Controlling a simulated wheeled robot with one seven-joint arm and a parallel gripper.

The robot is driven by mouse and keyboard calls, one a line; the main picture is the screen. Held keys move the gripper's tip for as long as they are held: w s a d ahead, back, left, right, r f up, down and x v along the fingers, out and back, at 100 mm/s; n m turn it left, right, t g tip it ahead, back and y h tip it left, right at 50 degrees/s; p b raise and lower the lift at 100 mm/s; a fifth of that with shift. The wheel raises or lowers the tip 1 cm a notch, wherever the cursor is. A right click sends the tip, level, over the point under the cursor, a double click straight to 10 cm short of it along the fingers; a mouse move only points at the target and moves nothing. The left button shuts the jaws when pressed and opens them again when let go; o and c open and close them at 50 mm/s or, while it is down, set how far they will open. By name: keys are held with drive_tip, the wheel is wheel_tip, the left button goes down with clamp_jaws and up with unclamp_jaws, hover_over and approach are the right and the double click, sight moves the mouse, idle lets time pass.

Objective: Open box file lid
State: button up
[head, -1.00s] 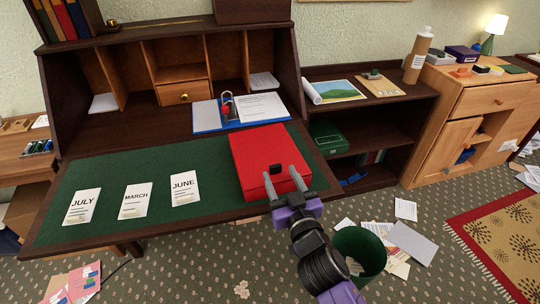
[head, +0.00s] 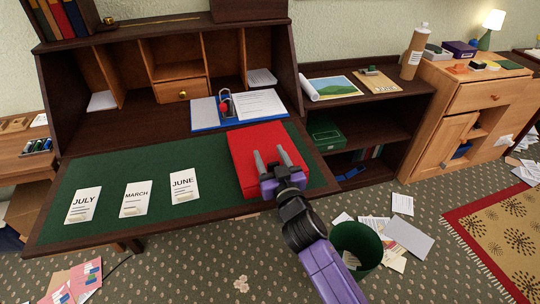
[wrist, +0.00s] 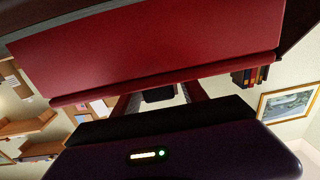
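The red box file (head: 252,140) lies on the green desk surface at its right end. My gripper (head: 270,152) is at the box's front side, its two fingers pointing up and away across the red lid in the head view. The fingers are apart, with nothing seen held between them. In the wrist view a broad red panel (wrist: 150,45) with a lip fills the top. A dark latch-like piece (wrist: 158,95) shows between the fingers. The box's front is largely hidden by my gripper in the head view. I cannot tell whether the lid is lifted.
Behind the box lie a blue file with papers (head: 206,113) and the desk's pigeonholes. Month cards (head: 134,199) lie on the left of the desk. A green bin (head: 357,245) and loose papers are on the floor by my arm. A low shelf (head: 390,115) stands right.

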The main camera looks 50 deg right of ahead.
clamp_jaws()
idle(1.2)
